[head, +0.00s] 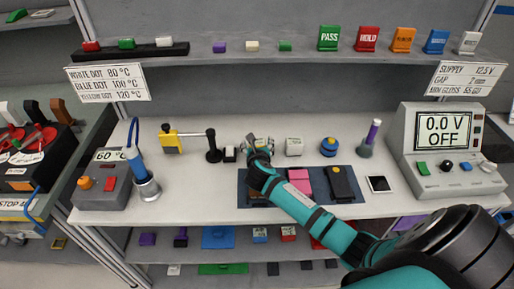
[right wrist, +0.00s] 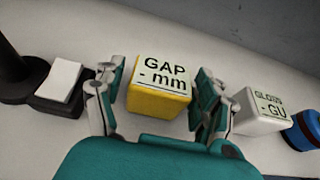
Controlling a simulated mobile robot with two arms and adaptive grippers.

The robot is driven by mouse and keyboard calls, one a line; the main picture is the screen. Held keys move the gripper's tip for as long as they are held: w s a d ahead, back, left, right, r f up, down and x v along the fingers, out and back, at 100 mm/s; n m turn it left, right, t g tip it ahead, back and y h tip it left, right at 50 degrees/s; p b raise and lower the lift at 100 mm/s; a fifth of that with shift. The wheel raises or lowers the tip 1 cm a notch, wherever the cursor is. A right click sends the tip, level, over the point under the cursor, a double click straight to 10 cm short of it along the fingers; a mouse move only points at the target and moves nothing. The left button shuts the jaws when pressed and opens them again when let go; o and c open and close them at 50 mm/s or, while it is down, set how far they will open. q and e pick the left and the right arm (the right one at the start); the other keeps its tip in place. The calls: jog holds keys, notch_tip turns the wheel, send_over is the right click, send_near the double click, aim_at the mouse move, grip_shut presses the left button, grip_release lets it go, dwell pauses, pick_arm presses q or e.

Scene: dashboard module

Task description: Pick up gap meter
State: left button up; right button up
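The gap meter (right wrist: 158,88) is a small yellow box with a pale top label reading "GAP - mm", standing on the white bench top in the right wrist view. My right gripper (right wrist: 160,100) is open, with one finger on each side of the gap meter. Narrow gaps show between the fingers and the box, so it is not clamped. In the head view my right gripper (head: 259,147) is over the bench middle and mostly hides the meter. My left gripper is not in view.
A white gloss meter (right wrist: 262,110) stands close to the right finger, with a blue cylinder (right wrist: 304,130) beyond it. A black block with a white top (right wrist: 62,85) is close on the left. A dark mat (head: 345,198) with devices lies in front.

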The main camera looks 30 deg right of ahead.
jog(key=c, duration=1.1)
jog(key=shift+o, duration=0.2)
